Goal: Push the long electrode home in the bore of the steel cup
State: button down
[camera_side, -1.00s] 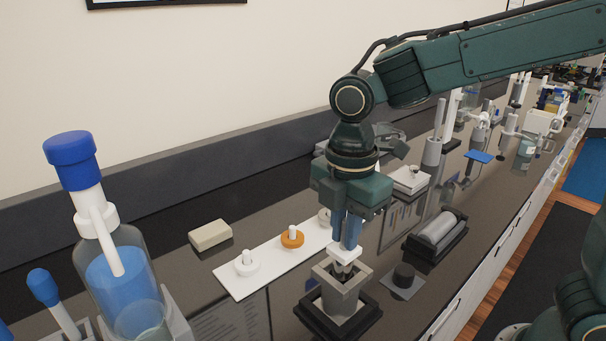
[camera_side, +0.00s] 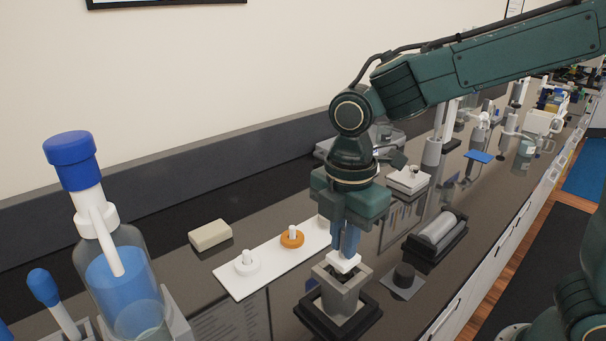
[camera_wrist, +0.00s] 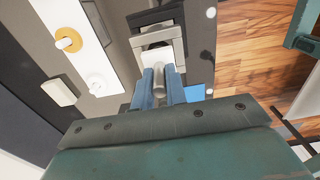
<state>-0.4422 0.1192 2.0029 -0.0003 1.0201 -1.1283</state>
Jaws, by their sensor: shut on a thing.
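The steel cup (camera_side: 343,299) is a square grey block with an open top, standing upright in a black base (camera_side: 363,319). My gripper (camera_side: 346,250) is directly above it, blue fingers pointing down, shut on the long electrode. The electrode's white collar (camera_side: 343,263) shows just below the fingertips, at about the height of the cup's rim. Its lower end is hidden inside the cup, so its depth in the bore cannot be told. In the wrist view, the electrode's grey shank (camera_wrist: 160,76) lies between the fingers, with the cup (camera_wrist: 158,36) beyond.
A white strip (camera_side: 265,268) carries white and orange round pieces (camera_side: 292,238) to the left. A black stopper (camera_side: 403,275) and a roller in a black tray (camera_side: 437,236) are to the right. A blue-filled bottle (camera_side: 120,280) stands front left.

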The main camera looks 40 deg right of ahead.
jog(key=shift+f, duration=1.5)
jog(key=c, duration=1.3)
grip_release()
jog(key=shift+c, duration=0.2)
notch_tip(320, 180, up, 14)
jog(key=shift+f, duration=0.1)
jog(key=shift+d, duration=0.1)
jog(key=s+d+f+m+t, duration=0.2)
jog(key=s+d+m, duration=0.5)
jog(key=m, duration=0.2)
jog(key=s+d+f+m+t, duration=0.2)
jog(key=s+d+m+t, duration=0.1)
jog(key=s+d+m, duration=0.4)
jog(key=shift+d+f+m+t, duration=0.3)
jog(key=shift+d+m, duration=0.2)
jog(key=shift+m, duration=0.5)
